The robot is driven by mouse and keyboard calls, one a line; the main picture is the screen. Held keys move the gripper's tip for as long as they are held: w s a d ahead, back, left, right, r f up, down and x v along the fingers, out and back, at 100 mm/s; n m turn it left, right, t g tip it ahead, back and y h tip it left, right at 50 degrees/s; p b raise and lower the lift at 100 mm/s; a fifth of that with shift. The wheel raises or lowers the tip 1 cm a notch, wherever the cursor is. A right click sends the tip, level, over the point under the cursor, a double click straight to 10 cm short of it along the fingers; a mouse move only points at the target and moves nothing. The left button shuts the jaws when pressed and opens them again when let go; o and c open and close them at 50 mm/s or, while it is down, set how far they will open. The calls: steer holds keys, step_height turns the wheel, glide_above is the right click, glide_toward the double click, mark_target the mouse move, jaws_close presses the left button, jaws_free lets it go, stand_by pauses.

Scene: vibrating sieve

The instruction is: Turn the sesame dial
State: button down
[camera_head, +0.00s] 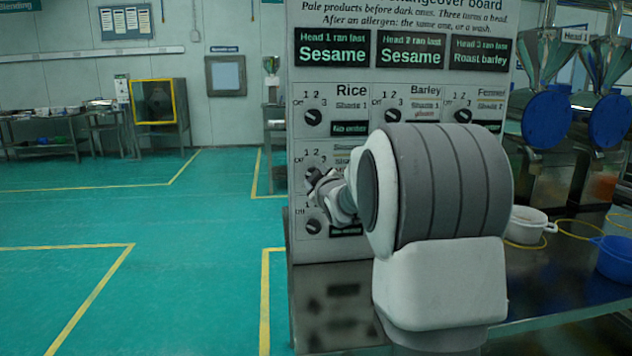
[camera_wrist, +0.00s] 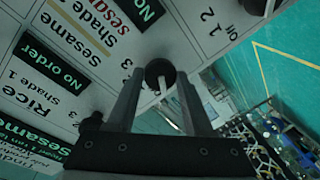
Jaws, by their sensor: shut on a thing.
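The changeover board (camera_head: 300,120) stands upright with rows of black dials. In the wrist view, the sesame dial (camera_wrist: 159,69) is a round black knob with a pale pointer mark, beside the label "Sesame" and a dark "No order" display (camera_wrist: 52,62). My gripper (camera_wrist: 160,82) has one finger on each side of this knob and is shut on it. In the head view, my gripper (camera_head: 324,186) is at the left dial of the second row. My wrist hides most of that row, and which number the dial points to cannot be read.
The rice dial (camera_head: 313,117) is just above, and another dial (camera_head: 314,226) is just below. Further dials sit to the right. The board stands on a metal table (camera_head: 335,300) with a white pot (camera_head: 526,225) and a blue bowl (camera_head: 614,258). Floor at left is clear.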

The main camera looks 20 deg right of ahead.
steer(key=shift+c, duration=1.5)
jaws_free()
steer(key=p+v, duration=0.2)
steer(key=v, duration=1.5)
steer(key=shift+s, duration=0.25)
steer(key=shift+a+f, duration=0.1)
